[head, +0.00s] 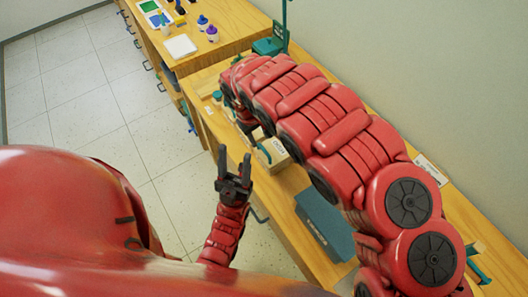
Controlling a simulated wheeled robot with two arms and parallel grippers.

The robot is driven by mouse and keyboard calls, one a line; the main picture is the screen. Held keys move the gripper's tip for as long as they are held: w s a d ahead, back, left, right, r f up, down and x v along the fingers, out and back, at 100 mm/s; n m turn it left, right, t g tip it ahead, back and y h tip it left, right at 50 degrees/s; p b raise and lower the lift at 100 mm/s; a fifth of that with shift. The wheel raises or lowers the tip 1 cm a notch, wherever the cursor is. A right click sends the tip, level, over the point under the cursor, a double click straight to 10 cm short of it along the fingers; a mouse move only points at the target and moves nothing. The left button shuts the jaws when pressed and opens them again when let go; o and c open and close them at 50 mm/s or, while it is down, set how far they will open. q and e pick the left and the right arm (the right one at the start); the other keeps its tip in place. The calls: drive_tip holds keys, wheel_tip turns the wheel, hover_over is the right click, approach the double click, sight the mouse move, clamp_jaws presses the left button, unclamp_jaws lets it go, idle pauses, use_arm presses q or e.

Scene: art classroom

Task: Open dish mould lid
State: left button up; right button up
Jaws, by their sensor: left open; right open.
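A small pale box (276,153) with printed lettering on its front stands on the wooden bench; it may be the dish mould, but I cannot tell for sure. My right arm hides part of it, and its lid cannot be made out. My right gripper (247,122) shows only as a dark part beneath the bent end of my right arm, close to the left of the box.
A blue-grey case (325,223) lies on the bench nearer to me. A teal stand (270,46) rises at the back by the wall. A further cabinet top holds a white square (180,46), small bottles (212,33) and a paint tray. The tiled floor (90,90) at left is clear.

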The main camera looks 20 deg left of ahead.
sight(265, 151)
drive_tip(key=f, duration=0.2)
drive_tip(key=f+p, duration=0.1)
drive_tip(key=f, duration=0.2)
drive_tip(key=shift+w+d+f+p, duration=0.25)
drive_tip(key=shift+d+f+p, duration=0.05)
drive_tip(key=shift+d+p, duration=0.05)
drive_tip(key=shift+w+d+f, duration=0.1)
drive_tip(key=shift+f, duration=0.35)
drive_tip(key=shift+w+d+f, duration=0.1)
drive_tip(key=shift+f, duration=0.3)
clamp_jaws()
idle(0.6)
